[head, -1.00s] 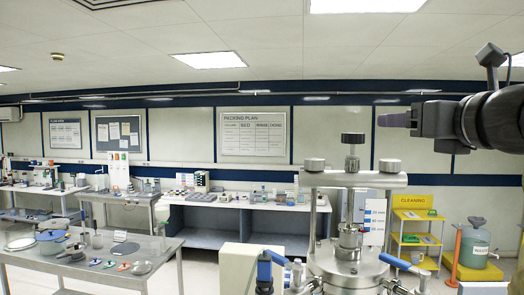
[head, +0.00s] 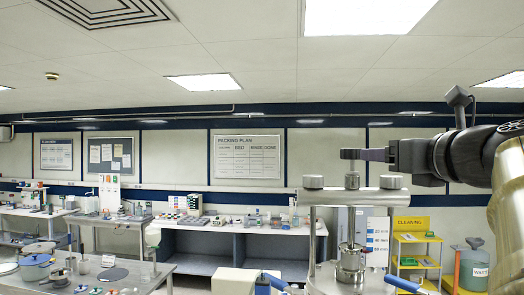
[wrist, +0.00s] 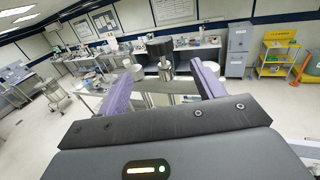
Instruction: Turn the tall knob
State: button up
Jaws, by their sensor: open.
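The tall knob (wrist: 160,47) is a dark cap on a bright metal stem (head: 352,181), standing upright above the crossbar of a steel press (head: 366,196). My gripper (head: 350,154) reaches in level from the right at the height of the cap, and its purple fingers overlap the cap in the head view. In the wrist view my gripper (wrist: 166,66) is open, with one finger on each side of the knob. The cap shows between and just beyond the fingertips, with gaps on both sides. The fingers do not appear to touch it.
Two shorter knobs stand at the crossbar's ends, left (head: 313,182) and right (head: 391,182). A white card with size labels (head: 377,238) stands behind the press. A yellow cleaning rack (head: 412,232) is further right. Benches line the back wall.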

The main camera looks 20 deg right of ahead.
aim_at(348, 154)
jog(key=w+p, duration=0.2)
jog(key=w, duration=0.2)
jog(key=w+p, duration=0.2)
jog(key=w, duration=0.3)
jog(key=w+d+p, duration=0.1)
jog(key=w, duration=0.3)
jog(key=shift+w+r+p, duration=0.1)
jog(key=shift+w+p, duration=0.1)
jog(key=shift+p, duration=0.2)
jog(key=shift+w+d, duration=0.2)
jog(key=shift+w, duration=0.3)
jog(key=shift+s, duration=0.1)
jog(key=shift+a, duration=0.1)
jog(key=c, duration=1)
